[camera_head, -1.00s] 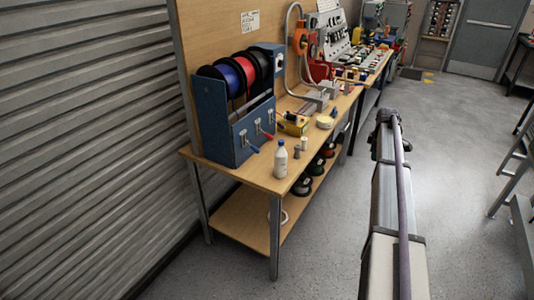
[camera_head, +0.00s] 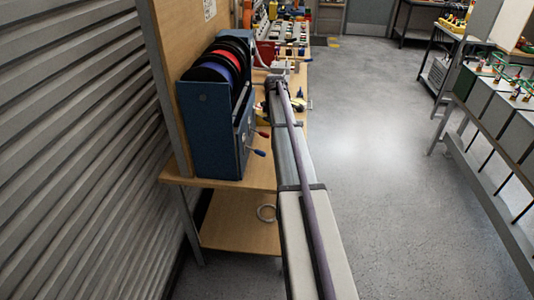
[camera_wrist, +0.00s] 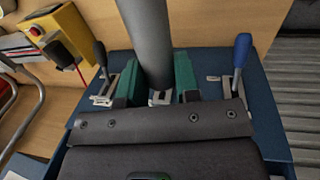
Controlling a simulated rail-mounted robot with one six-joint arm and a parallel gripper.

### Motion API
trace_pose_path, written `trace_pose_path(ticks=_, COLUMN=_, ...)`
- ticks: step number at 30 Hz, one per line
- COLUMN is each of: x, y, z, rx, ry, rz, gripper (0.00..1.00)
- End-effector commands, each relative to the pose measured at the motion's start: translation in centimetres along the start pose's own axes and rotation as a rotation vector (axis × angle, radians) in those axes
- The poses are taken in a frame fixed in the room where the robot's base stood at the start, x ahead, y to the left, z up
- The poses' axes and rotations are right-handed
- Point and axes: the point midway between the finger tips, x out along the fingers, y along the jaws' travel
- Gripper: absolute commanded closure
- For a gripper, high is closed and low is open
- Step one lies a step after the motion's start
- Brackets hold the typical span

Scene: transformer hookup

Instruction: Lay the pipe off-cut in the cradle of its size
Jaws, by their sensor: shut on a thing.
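The pipe off-cut (camera_wrist: 147,35) is a plain grey cylinder at the top middle of the wrist view. My gripper (camera_wrist: 158,85) has green jaws on either side of the pipe and is shut on it. The pipe's far end runs out of the top of that view. In the head view my arm reaches forward along the bench's right side, and I cannot make out the jaws or pipe there. I cannot pick out a cradle in either view.
A blue rack (camera_head: 205,130) with wire spools stands on the wooden bench (camera_head: 262,172), with lever handles on its side. In the wrist view a blue-handled lever (camera_wrist: 242,52) and a yellow box (camera_wrist: 62,28) lie beyond my gripper. Open floor (camera_head: 380,150) is on the right.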

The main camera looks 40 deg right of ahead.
Motion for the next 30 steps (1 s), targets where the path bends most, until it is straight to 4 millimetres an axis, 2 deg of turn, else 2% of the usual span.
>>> trace_pose_path(ticks=2, x=0.8, y=-0.1, z=0.0, rx=0.0, ry=0.0, rz=0.0, gripper=1.0)
trace_pose_path(ticks=5, x=3.0, y=-0.6, z=0.0, rx=0.0, ry=0.0, rz=0.0, gripper=1.0)
trace_pose_path(ticks=12, x=11.2, y=-2.2, z=0.0, rx=0.0, ry=0.0, rz=0.0, gripper=1.0)
trace_pose_path(ticks=15, x=13.4, y=-2.6, z=0.0, rx=0.0, ry=0.0, rz=0.0, gripper=1.0)
trace_pose_path(ticks=22, x=13.7, y=-2.7, z=0.0, rx=0.0, ry=0.0, rz=0.0, gripper=1.0)
trace_pose_path(ticks=27, x=17.4, y=-3.4, z=0.0, rx=0.0, ry=0.0, rz=0.0, gripper=1.0)
trace_pose_path(ticks=30, x=18.2, y=-3.5, z=0.0, rx=0.0, ry=0.0, rz=0.0, gripper=1.0)
